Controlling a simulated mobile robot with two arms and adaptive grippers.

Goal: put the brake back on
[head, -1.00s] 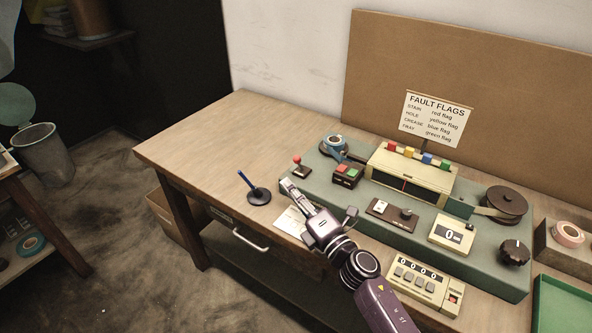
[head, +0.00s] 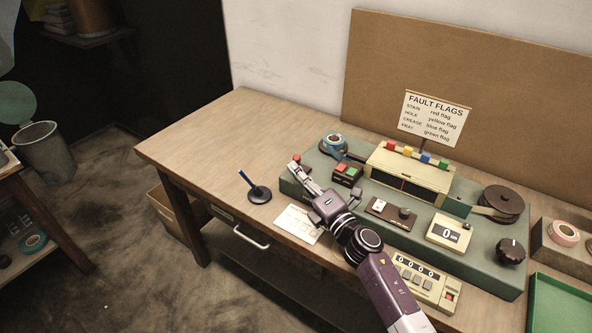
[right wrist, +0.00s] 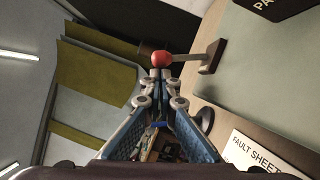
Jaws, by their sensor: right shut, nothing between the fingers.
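The brake lever has a red knob (head: 296,158) and stands at the left end of the green tape machine (head: 455,245). In the right wrist view the red knob (right wrist: 161,60) sits just beyond my fingertips, with its stem running right to a dark base (right wrist: 211,57). My right gripper (head: 294,166) is shut and empty, its tips at or very near the knob; I cannot tell whether they touch. The closed fingertips (right wrist: 161,74) also show in the right wrist view. My gripper hides the lever's stem and base in the head view. My left gripper is out of view.
A pen stand (head: 259,194) and a paper sheet (head: 298,222) lie left of and below my arm. A counter (head: 425,283) sits at the front. The left tabletop is clear.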

